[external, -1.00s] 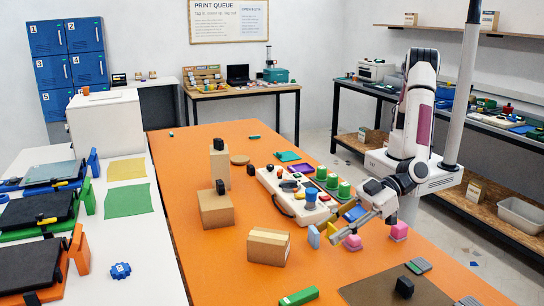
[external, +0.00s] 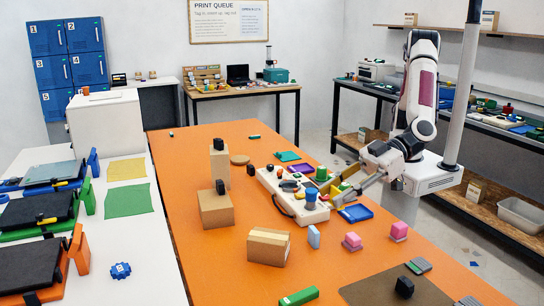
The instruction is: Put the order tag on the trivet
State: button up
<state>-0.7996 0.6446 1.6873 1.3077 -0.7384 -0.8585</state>
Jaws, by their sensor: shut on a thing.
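My gripper (external: 341,191) is at the right end of the cream board on the orange table, its yellow-padded fingers around something small. I cannot make out the held thing, and I cannot tell whether it is the order tag. A round tan disc (external: 239,160) lies flat on the table farther back and left; it looks like the trivet, with nothing on it. My gripper is well apart from it, to its right and nearer the camera.
A blue tray (external: 355,213), pink blocks (external: 352,242) and a light-blue block (external: 313,237) stand nearby. Cardboard boxes (external: 215,209) stand left. Bare orange table lies beyond the disc.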

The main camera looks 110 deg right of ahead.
aim_at(337, 189)
notch_tip(337, 189, up, 3)
jog(key=shift+r, duration=0.1)
jog(key=w+d+r+m+h, duration=0.1)
jog(key=w+d+r, duration=0.1)
jog(key=w+d, duration=0.5)
jog(key=w+d+r, duration=0.2)
jog(key=w+d, duration=0.2)
jog(key=d, duration=0.6)
jog(key=w+d+r+m+h, duration=0.1)
jog(key=w+d+h, duration=0.15)
jog(key=d, duration=2.25)
jog(key=s+d+f+m+h, duration=0.15)
jog(key=s+d, duration=0.35)
jog(key=d, duration=0.7)
jog(key=s+d+f+g, duration=0.15)
jog(key=s+d, duration=0.35)
jog(key=d, duration=0.7)
jog(key=s+d+f+m, duration=0.15)
jog(key=s+d, duration=0.35)
jog(key=d, duration=0.7)
notch_tip(337, 189, down, 12)
jog(key=shift+s+r, duration=0.15)
jog(key=shift+s, duration=0.1)
